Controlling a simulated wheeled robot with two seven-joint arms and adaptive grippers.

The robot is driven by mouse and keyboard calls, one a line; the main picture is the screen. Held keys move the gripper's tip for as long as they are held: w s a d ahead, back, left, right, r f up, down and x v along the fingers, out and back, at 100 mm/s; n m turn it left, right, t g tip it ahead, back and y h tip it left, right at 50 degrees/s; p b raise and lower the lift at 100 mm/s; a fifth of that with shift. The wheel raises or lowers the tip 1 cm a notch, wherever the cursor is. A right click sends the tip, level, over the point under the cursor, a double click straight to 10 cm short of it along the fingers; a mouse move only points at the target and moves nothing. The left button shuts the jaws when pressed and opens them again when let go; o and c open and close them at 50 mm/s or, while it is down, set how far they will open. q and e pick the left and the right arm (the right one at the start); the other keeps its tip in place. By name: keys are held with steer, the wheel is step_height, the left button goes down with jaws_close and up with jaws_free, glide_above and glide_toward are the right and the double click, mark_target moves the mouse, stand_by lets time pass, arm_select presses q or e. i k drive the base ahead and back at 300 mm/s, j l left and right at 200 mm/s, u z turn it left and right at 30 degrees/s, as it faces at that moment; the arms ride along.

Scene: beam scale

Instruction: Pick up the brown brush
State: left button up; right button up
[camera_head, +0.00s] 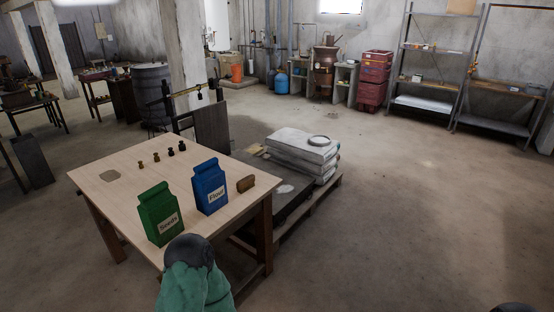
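The brown brush (246,184) appears as a small brown block near the right edge of the light wooden table (121,210). It lies just right of the blue Flour bag (209,187), with a small gap between them. The green Seeds bag (158,214) stands further left, near the table's front edge. Nothing touches the brush from above. No gripper fingers show in this view, so neither gripper can be placed relative to the brush.
Several small weights (170,151) and a flat tan patch lie toward the table's back. A beam scale (211,125) stands behind the table. Stacked pale sacks (302,148) lie on a pallet (318,204) to the right. Open floor (420,220) spreads further right.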

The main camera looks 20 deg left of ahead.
mark_target(244, 185)
steer(key=i+l+u, duration=0.1)
steer(key=i+u, duration=0.35)
steer(key=i+l+u, duration=0.25)
steer(key=i+u, duration=0.2)
steer(key=i+l+u, duration=0.45)
steer(key=k+j, duration=0.1)
